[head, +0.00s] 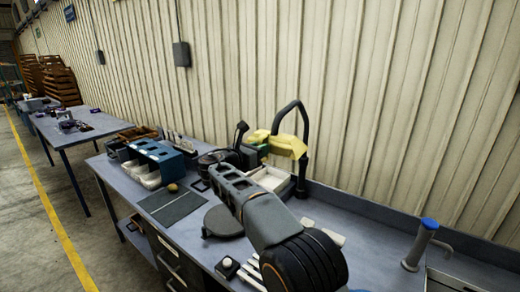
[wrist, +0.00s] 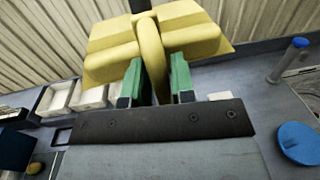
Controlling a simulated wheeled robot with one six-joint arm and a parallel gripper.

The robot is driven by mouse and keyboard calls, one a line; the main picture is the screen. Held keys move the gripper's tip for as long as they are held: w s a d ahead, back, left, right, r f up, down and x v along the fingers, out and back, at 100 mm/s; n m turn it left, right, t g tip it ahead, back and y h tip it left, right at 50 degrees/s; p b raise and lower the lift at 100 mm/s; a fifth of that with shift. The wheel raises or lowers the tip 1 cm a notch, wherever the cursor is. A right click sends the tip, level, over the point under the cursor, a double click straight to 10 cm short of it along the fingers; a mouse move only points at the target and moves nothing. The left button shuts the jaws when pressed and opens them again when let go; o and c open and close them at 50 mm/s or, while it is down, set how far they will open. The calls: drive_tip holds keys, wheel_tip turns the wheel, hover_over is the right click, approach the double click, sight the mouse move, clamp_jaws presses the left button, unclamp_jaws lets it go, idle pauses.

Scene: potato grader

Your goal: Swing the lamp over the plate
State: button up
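The lamp has a yellow head (head: 285,145) on a black curved stem at the back of the bench. In the wrist view its yellow head (wrist: 160,35) fills the top, with a yellow bar running down from it. My gripper (wrist: 158,70) has two green fingers, one on each side of this bar, with little gap showing. It appears shut on the bar. In the head view my arm hides part of the gripper. A dark round plate (head: 222,222) lies on the bench left of my arm, apart from the lamp. A blue disc (wrist: 300,142) shows at right in the wrist view.
A white tray (head: 270,180) is below the lamp. A blue-capped upright tool (head: 422,245) stands at right. The corrugated wall is close behind the bench.

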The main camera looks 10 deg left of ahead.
drive_tip(key=b+v, duration=0.3)
drive_tip(key=v, duration=1)
drive_tip(key=shift+s+a, duration=0.25)
drive_tip(key=shift+s, duration=0.1)
